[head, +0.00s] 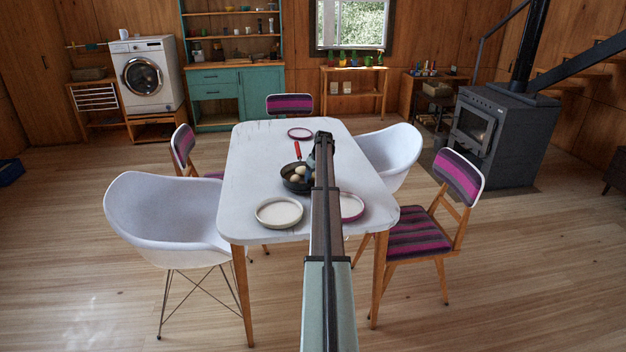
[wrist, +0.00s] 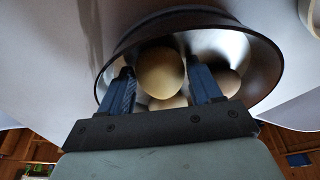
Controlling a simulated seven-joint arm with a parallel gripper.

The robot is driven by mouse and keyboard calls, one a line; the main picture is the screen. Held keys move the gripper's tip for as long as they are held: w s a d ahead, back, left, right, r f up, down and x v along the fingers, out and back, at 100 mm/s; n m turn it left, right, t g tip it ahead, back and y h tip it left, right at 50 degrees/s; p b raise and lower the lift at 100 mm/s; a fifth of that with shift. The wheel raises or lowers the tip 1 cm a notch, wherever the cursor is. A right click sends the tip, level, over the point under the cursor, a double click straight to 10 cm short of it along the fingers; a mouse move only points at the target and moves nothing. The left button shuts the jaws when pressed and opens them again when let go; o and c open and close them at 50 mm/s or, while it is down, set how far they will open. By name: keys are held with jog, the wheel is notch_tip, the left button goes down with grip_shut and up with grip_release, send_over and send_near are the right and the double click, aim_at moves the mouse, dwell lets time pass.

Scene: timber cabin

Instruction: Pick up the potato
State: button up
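A dark round pan (head: 290,187) with a red handle stands on the table and holds several pale round items; it also shows in the wrist view (wrist: 268,62). In the wrist view a yellowish rounded item, which looks like the potato (wrist: 161,70), lies in the pan between my fingers. My gripper (wrist: 166,82) reaches into the pan with its blue fingers apart on either side of it. No firm grip on it shows. In the head view my gripper (head: 322,150) is over the pan's right side, and my arm hides part of that area.
Another pale item (wrist: 229,80) lies by the right finger, and one (wrist: 168,102) is below the potato. On the white table (head: 250,160) stand a plate (head: 279,212) at left front, a pink-rimmed plate (head: 351,207) beside my arm and a pink-rimmed plate (head: 300,133) farther back. Chairs surround the table.

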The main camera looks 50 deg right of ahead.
jog(key=c, duration=0.7)
jog(key=shift+r, duration=0.1)
